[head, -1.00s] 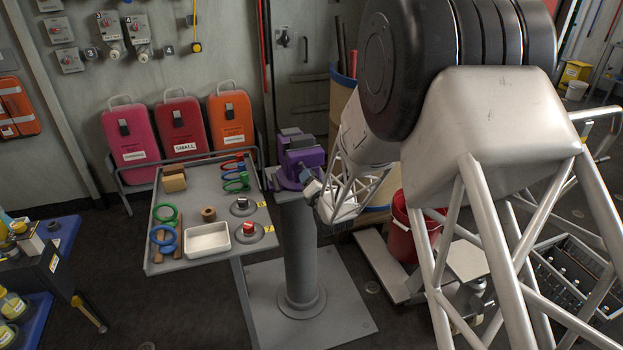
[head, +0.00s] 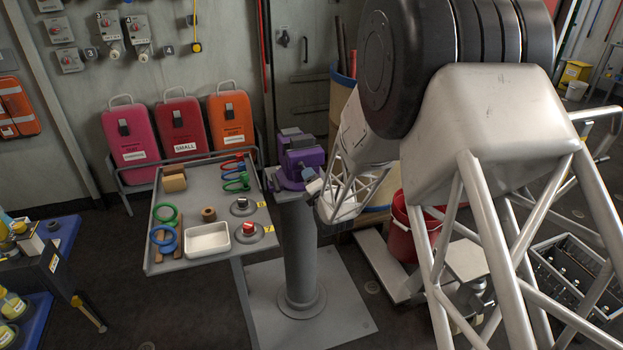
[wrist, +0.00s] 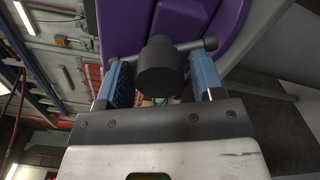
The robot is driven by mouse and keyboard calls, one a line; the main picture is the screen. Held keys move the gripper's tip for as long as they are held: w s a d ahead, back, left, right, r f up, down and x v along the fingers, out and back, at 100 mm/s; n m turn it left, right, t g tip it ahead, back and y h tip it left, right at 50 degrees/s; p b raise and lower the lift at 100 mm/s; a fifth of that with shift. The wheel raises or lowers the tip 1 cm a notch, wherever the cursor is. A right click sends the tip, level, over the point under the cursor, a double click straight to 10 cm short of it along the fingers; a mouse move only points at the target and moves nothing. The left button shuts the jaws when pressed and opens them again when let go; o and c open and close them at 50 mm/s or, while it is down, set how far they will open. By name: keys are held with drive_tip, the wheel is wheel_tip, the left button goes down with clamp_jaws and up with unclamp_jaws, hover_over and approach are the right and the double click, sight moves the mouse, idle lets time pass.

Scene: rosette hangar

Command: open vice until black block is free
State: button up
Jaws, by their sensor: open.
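The purple vice (head: 299,162) stands on a grey pedestal behind the right end of the tray table. In the wrist view its purple body (wrist: 170,18) fills the top, with a dark round screw end (wrist: 160,68) and a thin handle bar (wrist: 195,45) across it. My gripper (wrist: 164,78) is open, its blue fingers on either side of the screw end, near the bar; I cannot tell whether they touch it. In the head view my gripper (head: 314,187) is at the vice's front right. I cannot make out the black block clearly.
A grey tray table (head: 185,262) with rings, a white dish (head: 208,239) and small parts stands left of the vice. A red bucket (head: 412,235) stands right of the pedestal. Red and orange cases (head: 182,127) are behind the table.

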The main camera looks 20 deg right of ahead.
drive_tip(key=shift+m, duration=0.6)
drive_tip(key=c, duration=1)
drive_tip(key=shift+o, duration=0.2)
drive_tip(key=shift+n, duration=3.2)
drive_tip(key=o, duration=1)
drive_tip(key=shift+c, duration=0.2)
drive_tip(key=shift+s, duration=0.2)
